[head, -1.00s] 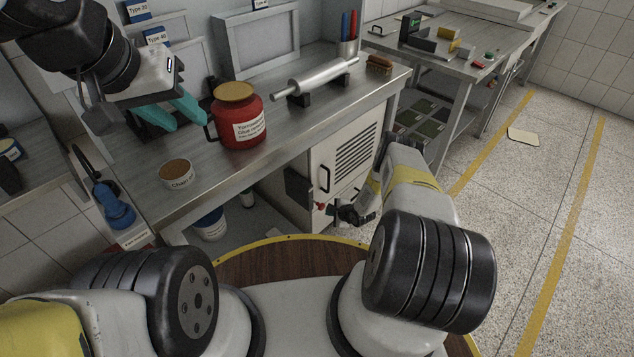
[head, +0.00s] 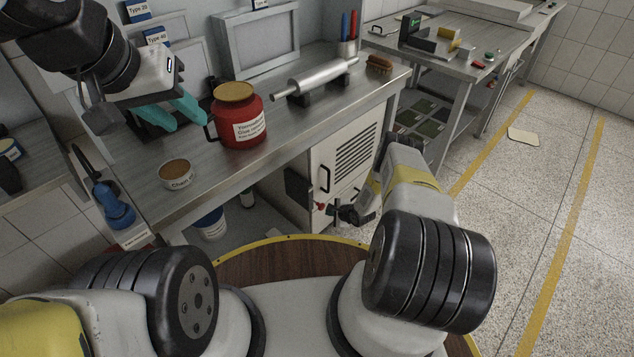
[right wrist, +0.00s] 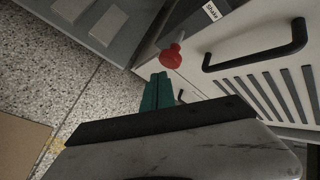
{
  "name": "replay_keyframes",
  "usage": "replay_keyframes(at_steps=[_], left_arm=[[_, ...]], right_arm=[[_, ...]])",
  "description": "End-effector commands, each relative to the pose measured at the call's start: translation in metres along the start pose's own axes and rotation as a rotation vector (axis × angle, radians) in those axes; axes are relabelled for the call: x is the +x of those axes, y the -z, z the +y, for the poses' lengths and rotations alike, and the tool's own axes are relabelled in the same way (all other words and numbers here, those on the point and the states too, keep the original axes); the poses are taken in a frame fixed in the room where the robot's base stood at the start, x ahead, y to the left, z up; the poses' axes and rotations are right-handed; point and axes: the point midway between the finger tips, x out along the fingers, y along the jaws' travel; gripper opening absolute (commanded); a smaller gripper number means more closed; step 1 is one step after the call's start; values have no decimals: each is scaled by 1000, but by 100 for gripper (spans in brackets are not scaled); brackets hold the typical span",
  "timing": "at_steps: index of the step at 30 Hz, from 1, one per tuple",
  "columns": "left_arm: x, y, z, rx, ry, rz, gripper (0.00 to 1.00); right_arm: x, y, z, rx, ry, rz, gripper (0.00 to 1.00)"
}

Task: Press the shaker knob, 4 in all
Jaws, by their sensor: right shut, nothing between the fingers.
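The red shaker knob (right wrist: 171,57) sticks out beside the "Shake" label (right wrist: 211,11) on the white cabinet in the right wrist view. It also shows small in the head view (head: 321,207). My right gripper (right wrist: 157,84) is shut and empty, its teal fingertips just short of the knob in the picture; I cannot tell whether they touch. In the head view my right gripper (head: 345,211) is small and dark beside the cabinet front. My left gripper (head: 153,118) is open above the bench, its teal fingers apart, near the red jar.
The white cabinet (head: 347,160) with a black handle (right wrist: 255,52) stands under the bench. On the bench are a red jar (head: 239,118), a small labelled cup (head: 176,174), a roller (head: 315,77) and a brush (head: 379,64). Open floor (head: 515,190) lies to the right.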

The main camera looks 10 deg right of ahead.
Motion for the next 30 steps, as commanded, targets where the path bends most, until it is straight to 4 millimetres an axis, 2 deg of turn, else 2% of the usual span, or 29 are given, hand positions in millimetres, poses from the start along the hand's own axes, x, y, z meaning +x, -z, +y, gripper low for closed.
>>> replay_keyframes(at_steps=[30], left_arm=[[0,0,0,0,0,0,36]], right_arm=[[6,-4,-4,0,0,0,0]])
